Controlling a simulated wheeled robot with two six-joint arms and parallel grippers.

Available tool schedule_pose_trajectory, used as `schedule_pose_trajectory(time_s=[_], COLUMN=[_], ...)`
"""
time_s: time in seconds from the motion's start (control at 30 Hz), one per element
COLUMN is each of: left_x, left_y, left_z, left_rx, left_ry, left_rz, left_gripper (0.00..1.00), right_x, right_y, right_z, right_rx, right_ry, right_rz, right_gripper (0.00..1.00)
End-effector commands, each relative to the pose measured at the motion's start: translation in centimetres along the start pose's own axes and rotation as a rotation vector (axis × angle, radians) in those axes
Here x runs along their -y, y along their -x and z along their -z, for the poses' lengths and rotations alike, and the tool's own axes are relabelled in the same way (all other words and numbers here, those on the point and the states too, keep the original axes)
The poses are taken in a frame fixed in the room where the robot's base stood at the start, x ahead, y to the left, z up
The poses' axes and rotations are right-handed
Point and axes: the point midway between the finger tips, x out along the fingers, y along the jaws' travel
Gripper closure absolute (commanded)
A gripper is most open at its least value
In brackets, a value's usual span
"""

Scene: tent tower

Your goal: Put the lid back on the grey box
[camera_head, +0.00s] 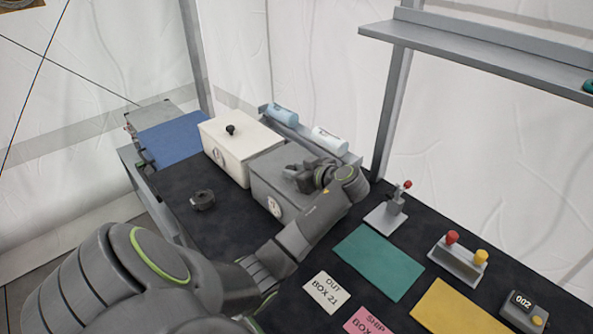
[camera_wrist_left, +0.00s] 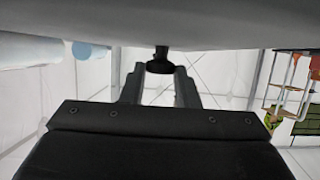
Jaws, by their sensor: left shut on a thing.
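The grey box (camera_head: 262,193) stands on the dark table, with a round dial on its front. Its grey lid (camera_head: 277,158) is at the top of the box; I cannot tell whether it is fully seated, since my arm covers part of it. My left gripper (camera_head: 296,174) is over the box, shut on the lid's black knob. In the left wrist view the knob (camera_wrist_left: 159,66) sits between the two fingertips, and the lid's grey surface (camera_wrist_left: 160,22) fills the upper edge. My right gripper is not in view.
A white box (camera_head: 237,145) with a black knob stands left of the grey box. Light-blue bottles (camera_head: 283,115) lie on a rack behind. A dark round object (camera_head: 202,199) sits in front. A lever stand (camera_head: 389,210) and a green mat (camera_head: 378,262) are to the right.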

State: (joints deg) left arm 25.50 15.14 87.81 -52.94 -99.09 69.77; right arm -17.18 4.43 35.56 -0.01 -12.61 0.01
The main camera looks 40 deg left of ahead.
Motion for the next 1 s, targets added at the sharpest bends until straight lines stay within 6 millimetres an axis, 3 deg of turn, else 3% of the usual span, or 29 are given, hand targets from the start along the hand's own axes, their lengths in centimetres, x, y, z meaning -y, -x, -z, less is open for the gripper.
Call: schedule_pose_trajectory(time_s=[0.73,0.77,0.93,1.0], left_x=[0.0,0.0,0.0,0.01], left_y=[-0.36,-0.36,-0.35,-0.35], left_z=[-0.87,-0.86,-0.83,-0.84], left_rx=[-0.001,-0.001,0.0,0.0], left_ry=[0.001,0.001,0.0,0.0], left_rz=[0.0,0.0,0.0,0.0], left_gripper=[0.99,0.71,0.48,0.47], right_x=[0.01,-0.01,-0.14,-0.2], right_y=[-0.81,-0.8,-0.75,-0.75], right_z=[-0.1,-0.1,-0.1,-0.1], right_rx=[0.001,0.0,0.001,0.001], right_ry=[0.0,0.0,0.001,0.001], right_rz=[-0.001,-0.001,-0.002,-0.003], right_gripper=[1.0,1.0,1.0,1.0])
